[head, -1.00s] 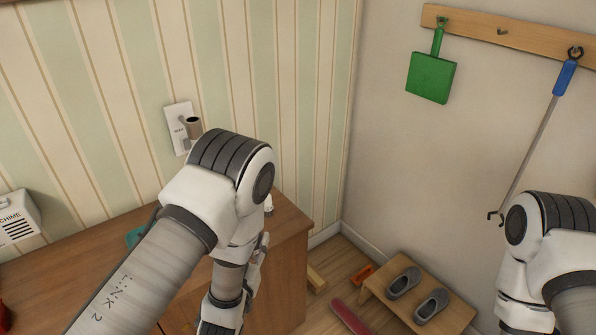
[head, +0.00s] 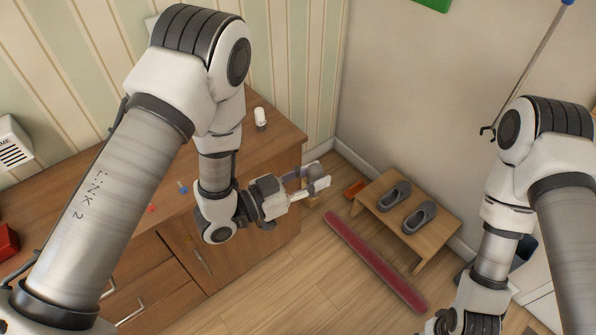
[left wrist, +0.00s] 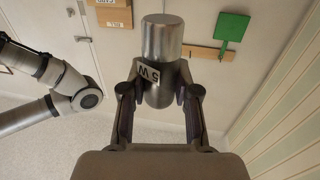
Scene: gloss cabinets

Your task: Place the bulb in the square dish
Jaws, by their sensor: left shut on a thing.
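My left gripper (head: 322,184) is shut on the bulb and holds it out past the cabinet's right end, above the floor. I cannot make out the square dish; my left arm covers part of the cabinet top. My right gripper is out of view.
The wooden cabinet (head: 278,135) bears a white cylinder (head: 260,117), small blue and red items, and a red object (head: 8,240) at left. On the floor are a long red bar (head: 375,260) and a low bench (head: 440,232) with grey shoes (head: 420,216).

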